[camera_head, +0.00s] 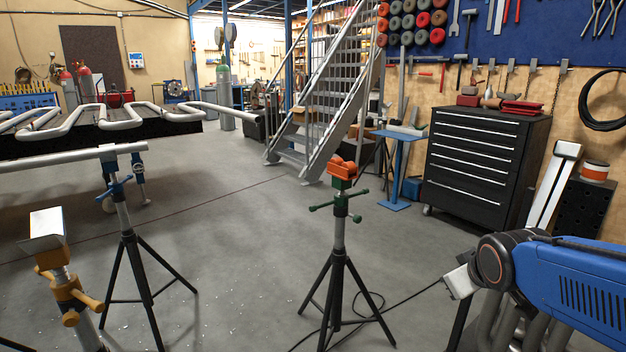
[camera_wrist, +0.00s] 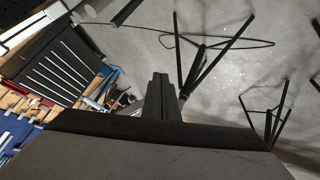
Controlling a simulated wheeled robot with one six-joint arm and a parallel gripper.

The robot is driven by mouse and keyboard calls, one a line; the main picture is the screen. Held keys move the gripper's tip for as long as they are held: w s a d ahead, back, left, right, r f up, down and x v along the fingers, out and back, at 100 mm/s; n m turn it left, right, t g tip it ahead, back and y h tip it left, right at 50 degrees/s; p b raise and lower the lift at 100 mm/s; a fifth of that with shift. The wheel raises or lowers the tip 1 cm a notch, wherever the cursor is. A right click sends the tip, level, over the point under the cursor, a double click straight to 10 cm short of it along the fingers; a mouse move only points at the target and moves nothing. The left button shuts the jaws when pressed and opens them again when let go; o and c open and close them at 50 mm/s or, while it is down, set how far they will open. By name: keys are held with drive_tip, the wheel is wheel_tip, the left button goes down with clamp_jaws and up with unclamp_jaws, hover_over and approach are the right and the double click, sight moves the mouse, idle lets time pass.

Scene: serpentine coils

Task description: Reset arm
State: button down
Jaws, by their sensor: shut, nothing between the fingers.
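My gripper (camera_wrist: 160,82) shows in the wrist view, pointing away from the camera. Its fingers are together with nothing between them. The gripper hangs over the grey floor, with the dark legs of a tripod stand (camera_wrist: 196,62) beyond its tip. I cannot pick out the gripper in the head view.
A pipe stand with an orange head (camera_head: 342,170) stands mid-floor, its cable beside it. Blue (camera_head: 122,205) and yellow (camera_head: 66,290) stands are at left, near a bench with serpentine pipe (camera_head: 125,124). A black tool chest (camera_head: 480,160) stands right.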

drive_tip(key=s+a+f+m+g, duration=0.1)
drive_tip(key=s+m+g, duration=0.1)
drive_tip(key=s, duration=0.7)
drive_tip(key=s+a+f+m+g+y, duration=0.1)
drive_tip(key=s+f+m+g, duration=0.1)
drive_tip(key=s, duration=0.7)
drive_tip(key=shift+s+a, duration=0.2)
drive_tip(key=shift+a, duration=0.2)
